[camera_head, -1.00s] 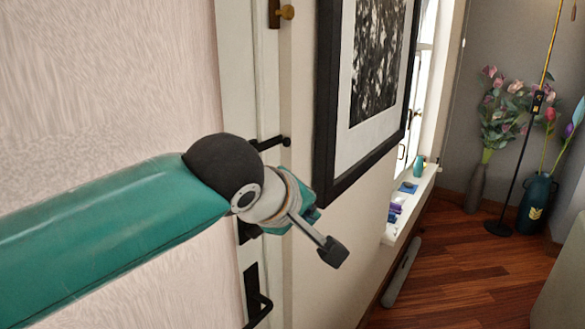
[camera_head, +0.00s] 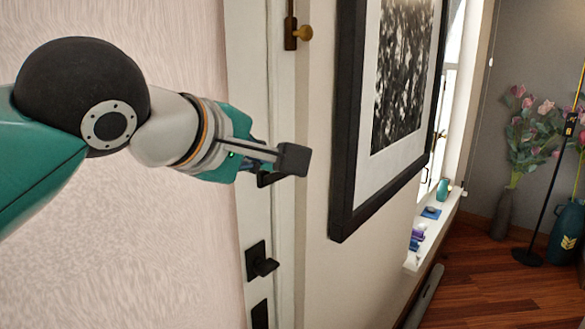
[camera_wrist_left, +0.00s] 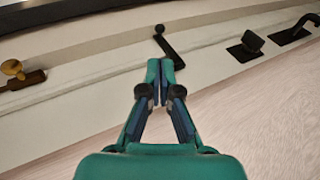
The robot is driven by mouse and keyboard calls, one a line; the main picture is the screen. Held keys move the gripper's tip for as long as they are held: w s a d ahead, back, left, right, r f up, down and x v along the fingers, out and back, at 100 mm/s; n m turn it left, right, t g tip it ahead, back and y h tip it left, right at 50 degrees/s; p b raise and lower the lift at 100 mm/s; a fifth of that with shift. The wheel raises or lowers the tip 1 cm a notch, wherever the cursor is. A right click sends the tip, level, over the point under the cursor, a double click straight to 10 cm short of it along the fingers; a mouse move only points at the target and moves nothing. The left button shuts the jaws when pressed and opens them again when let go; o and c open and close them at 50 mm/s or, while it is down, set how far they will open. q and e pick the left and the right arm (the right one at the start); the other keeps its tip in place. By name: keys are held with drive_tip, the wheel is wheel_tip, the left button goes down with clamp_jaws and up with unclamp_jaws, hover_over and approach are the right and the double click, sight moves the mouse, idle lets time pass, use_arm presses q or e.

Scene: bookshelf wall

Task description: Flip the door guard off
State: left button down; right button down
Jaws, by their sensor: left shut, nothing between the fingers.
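The door guard (camera_wrist_left: 167,45) is a black bar with a ball end on the white door frame, in the wrist view. The ball end points away from my gripper and stands over the frame's edge. My left gripper (camera_wrist_left: 160,67) is shut and empty, with its fingertips at the lower end of the bar; I cannot tell whether they touch it. In the head view my left gripper (camera_head: 258,150) is in front of the door frame and hides most of the guard. My right gripper is not in view.
A brass-knobbed latch (camera_head: 302,33) is above on the frame. A black thumbturn (camera_head: 262,264) is below, and a black lever handle (camera_wrist_left: 297,28) shows in the wrist view. A black-framed picture (camera_head: 345,170) hangs close to the right of the gripper.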

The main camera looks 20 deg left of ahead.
sight(287, 176)
use_arm(q)
drive_tip(key=a+p+x, duration=0.1)
drive_tip(key=p+x, duration=0.1)
drive_tip(key=x, duration=0.9)
drive_tip(key=shift+w+d+f, duration=0.2)
drive_tip(key=shift+w+d, duration=0.05)
drive_tip(key=shift+d, duration=0.25)
drive_tip(key=shift+a+p, duration=0.15)
drive_tip(key=shift+p, duration=0.2)
